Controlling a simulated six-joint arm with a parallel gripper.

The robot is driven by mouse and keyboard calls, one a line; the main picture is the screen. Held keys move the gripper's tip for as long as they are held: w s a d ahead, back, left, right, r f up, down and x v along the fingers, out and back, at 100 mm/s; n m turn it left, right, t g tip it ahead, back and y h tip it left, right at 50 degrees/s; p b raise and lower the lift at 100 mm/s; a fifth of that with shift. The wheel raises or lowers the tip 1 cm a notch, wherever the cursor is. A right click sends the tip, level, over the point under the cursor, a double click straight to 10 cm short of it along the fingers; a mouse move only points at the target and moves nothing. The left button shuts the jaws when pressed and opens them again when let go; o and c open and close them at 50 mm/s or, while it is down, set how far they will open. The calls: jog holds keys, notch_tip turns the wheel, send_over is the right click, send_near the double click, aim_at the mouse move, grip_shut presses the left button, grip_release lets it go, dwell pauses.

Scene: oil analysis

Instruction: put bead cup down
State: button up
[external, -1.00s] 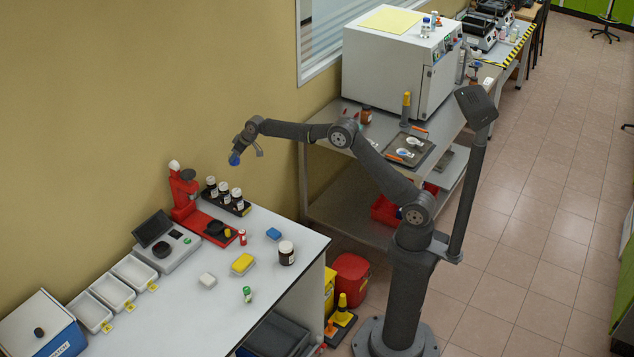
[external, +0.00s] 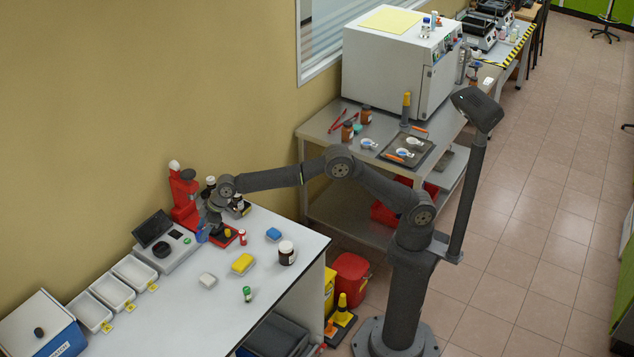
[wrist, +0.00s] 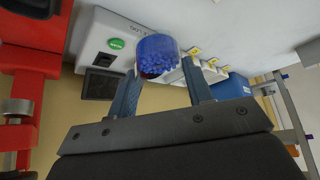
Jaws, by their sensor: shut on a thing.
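The bead cup is a small clear cup full of blue beads. In the wrist view the cup (wrist: 157,52) sits between the two fingers of my gripper (wrist: 160,72), which is shut on it. In the external view the cup (external: 202,234) shows as a small blue spot low at the end of my gripper (external: 208,224), between the red press and the balance. My wrist partly covers that spot. I cannot tell whether the cup touches a surface.
The red press (external: 184,194) stands close behind my gripper, with dark-lidded jars partly hidden by my arm.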

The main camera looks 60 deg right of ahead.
jog(key=s+a+n+g, duration=0.1)
jog(key=s+a+n, duration=0.2)
jog(key=s+a, duration=1)
jog(key=shift+y, duration=0.4)
jog(key=s+a+f, duration=0.2)
jog(key=a, duration=0.1)
jog(key=s+a+f, duration=0.2)
jog(key=a+f, duration=0.1)
jog(key=s+a+f, duration=0.2)
jog(key=s+a, duration=0.1)
jog(key=shift+a+f, duration=0.15)
jog(key=shift+a, duration=0.1)
jog(key=shift+f, duration=2)
jog(key=shift+f, duration=0.1)
jog(key=o, duration=1)
